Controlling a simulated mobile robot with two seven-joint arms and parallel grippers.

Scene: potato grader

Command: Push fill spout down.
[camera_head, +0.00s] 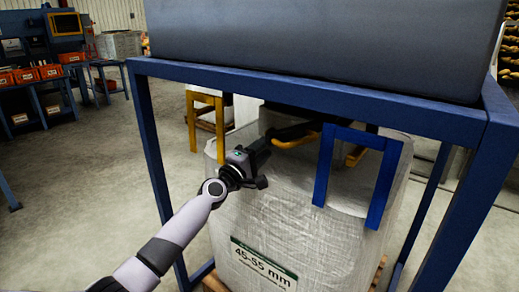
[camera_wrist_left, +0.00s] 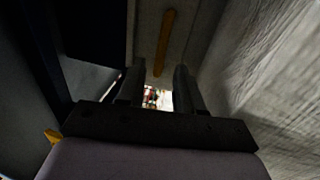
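A dark part with a yellow bar (camera_head: 297,141), which looks like the fill spout, sits above the open top of a big white bag (camera_head: 262,215) labelled 45-55 mm. Its upper part is hidden under the grey hopper. My left gripper (camera_head: 262,152) is just left of this part, at the bag's upper edge. In the left wrist view its two fingers (camera_wrist_left: 156,88) stand apart with nothing visible between them. A yellow bar (camera_wrist_left: 165,42) on a grey surface shows beyond the fingertips. I cannot tell whether the gripper touches the spout. My right gripper is not in view.
A blue frame (camera_head: 148,140) carries the large grey hopper (camera_head: 320,35) over the bag. A blue inverted-U strap (camera_head: 357,137) stands at the bag's front right. A yellow stand (camera_head: 205,118) is behind. Workbenches with orange bins (camera_head: 50,71) stand at the far left.

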